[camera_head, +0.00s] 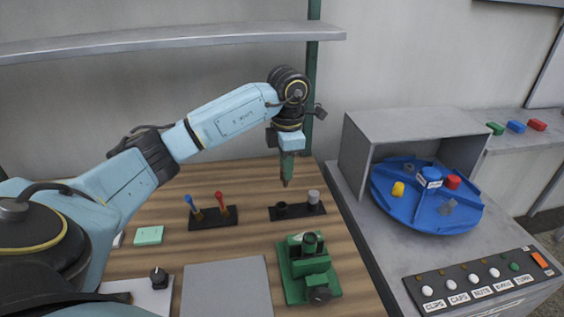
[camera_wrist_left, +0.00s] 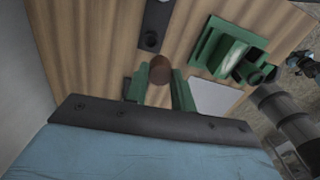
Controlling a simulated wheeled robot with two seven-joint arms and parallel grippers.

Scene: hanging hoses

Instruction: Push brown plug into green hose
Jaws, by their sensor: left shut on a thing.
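My left gripper (camera_head: 287,178) points down above the back of the wooden table, to the left of and behind the green clamp. It is shut on the brown plug (camera_wrist_left: 160,70), which shows between its green fingers in the left wrist view. In the head view the plug is hard to make out at the fingertips. A short dark green tube end, apparently the green hose (camera_head: 312,241), stands in the green clamp (camera_head: 296,287). The clamp also shows in the left wrist view (camera_wrist_left: 210,45), apart from the plug.
A dark block (camera_head: 284,216) with a black and a grey piece stands below the gripper. Another holder (camera_head: 222,222) has blue- and red-topped pieces. A grey plate (camera_head: 225,287) lies left of the clamp. A blue turntable (camera_head: 425,217) and button panel (camera_head: 440,284) are at right. A shelf (camera_head: 170,42) hangs behind.

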